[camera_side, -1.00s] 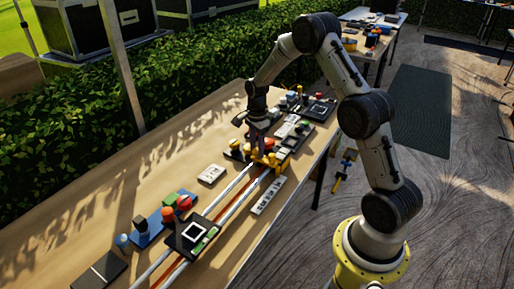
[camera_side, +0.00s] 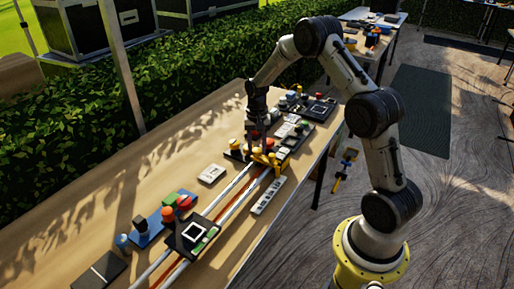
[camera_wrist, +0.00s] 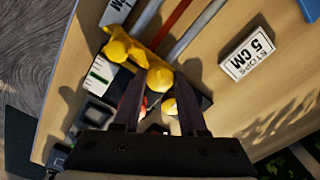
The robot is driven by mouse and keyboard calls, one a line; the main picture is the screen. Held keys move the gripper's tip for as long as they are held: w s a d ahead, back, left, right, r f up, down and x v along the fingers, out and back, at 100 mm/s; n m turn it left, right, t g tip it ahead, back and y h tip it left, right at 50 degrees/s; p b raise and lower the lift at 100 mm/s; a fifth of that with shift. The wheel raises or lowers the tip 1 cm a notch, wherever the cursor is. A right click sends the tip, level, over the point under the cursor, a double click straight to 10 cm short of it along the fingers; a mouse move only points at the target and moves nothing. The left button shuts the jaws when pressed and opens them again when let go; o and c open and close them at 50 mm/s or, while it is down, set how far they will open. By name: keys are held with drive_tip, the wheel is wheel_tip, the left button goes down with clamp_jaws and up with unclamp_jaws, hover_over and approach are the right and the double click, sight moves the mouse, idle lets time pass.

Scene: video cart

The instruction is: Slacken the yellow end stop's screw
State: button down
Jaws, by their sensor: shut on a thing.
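The yellow end stop (camera_side: 270,159) sits across the rails at the near end of the black base. It also shows in the wrist view (camera_wrist: 122,46), with a rounded yellow screw knob (camera_wrist: 160,79) at its right end. My gripper (camera_side: 259,149) points down over the end stop. In the wrist view my gripper (camera_wrist: 160,84) has a finger on each side of the knob and is shut on it. The fingers hide part of the knob's sides. The screw's shaft is hidden.
Red and yellow round parts (camera_wrist: 169,107) lie close behind the fingers. A white "5 CM STOPS" card (camera_wrist: 247,53) lies to the side. A black carriage plate (camera_side: 193,236) sits farther down the rails (camera_side: 228,190). A white labelled strip (camera_side: 268,195) lies beside them.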

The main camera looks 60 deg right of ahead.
sight(257, 150)
drive_tip(key=n, duration=0.6)
drive_tip(key=shift+r+n, duration=0.1)
drive_tip(key=shift+n, duration=0.2)
idle(0.5)
drive_tip(key=shift+c, duration=2.3)
unclamp_jaws()
wheel_tip(257, 150, up, 14)
